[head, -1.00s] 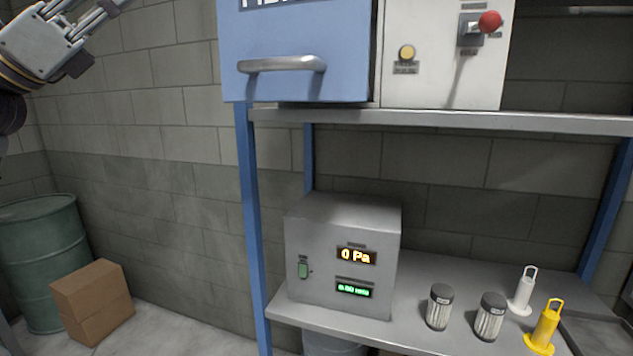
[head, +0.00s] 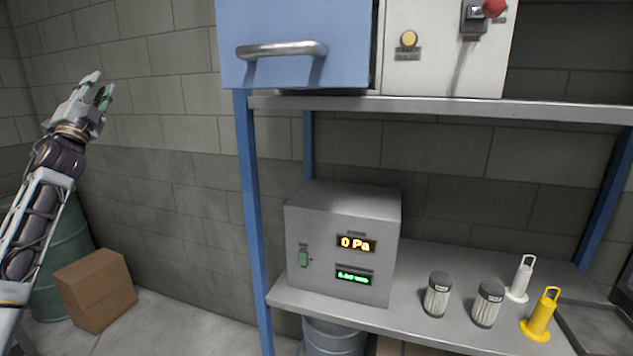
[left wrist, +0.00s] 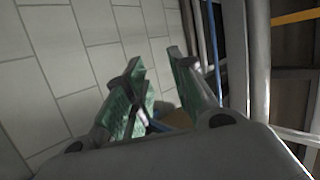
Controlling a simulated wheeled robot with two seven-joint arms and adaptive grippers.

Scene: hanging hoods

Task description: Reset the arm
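My left arm comes in from the lower left in the head view. Its gripper (head: 98,88) points upward in front of the grey block wall, left of the shelf rack and well clear of it. The fingers are apart with nothing between them. In the left wrist view the gripper (left wrist: 158,72) shows green pads with a gap between them. My right gripper is not in view.
A blue drawer front (head: 290,72) with a metal handle and a white control panel (head: 445,70) sit on the upper shelf. Below are a grey meter box (head: 330,275), two filter canisters and two handled plugs. A green drum (head: 68,255) and cardboard box (head: 95,290) stand left.

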